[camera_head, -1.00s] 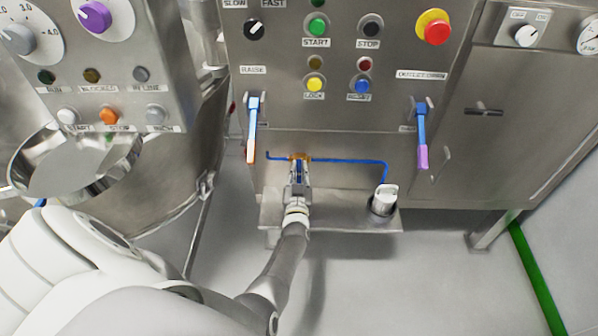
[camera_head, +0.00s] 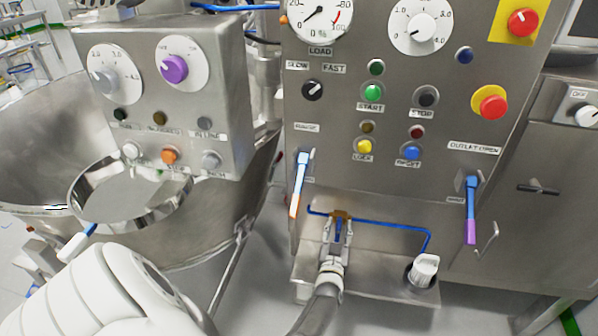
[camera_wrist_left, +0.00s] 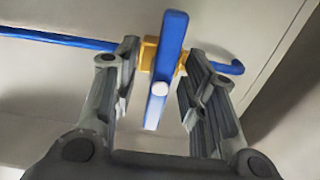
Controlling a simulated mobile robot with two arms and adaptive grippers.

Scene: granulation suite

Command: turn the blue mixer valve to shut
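The blue mixer valve has a brass body (camera_head: 341,215) on a thin blue pipe at the front of the steel cabinet. Its blue lever (camera_head: 338,230) points down toward me, crosswise to the pipe. In the left wrist view the lever (camera_wrist_left: 170,45) stands between the fingers, with its pale round end facing the camera and the brass body behind it. My left gripper (camera_head: 338,232) is at the valve, one finger on each side of the lever. In the wrist view the fingers (camera_wrist_left: 160,75) are apart, with gaps beside the lever. My right gripper is not in view.
A steel ledge (camera_head: 380,285) lies below the pipe and carries a white-capped fitting (camera_head: 424,270). An orange-tipped blue lever (camera_head: 299,185) hangs left of the valve, and a purple-tipped one (camera_head: 471,210) hangs right. The button panel (camera_head: 330,120) rises above.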

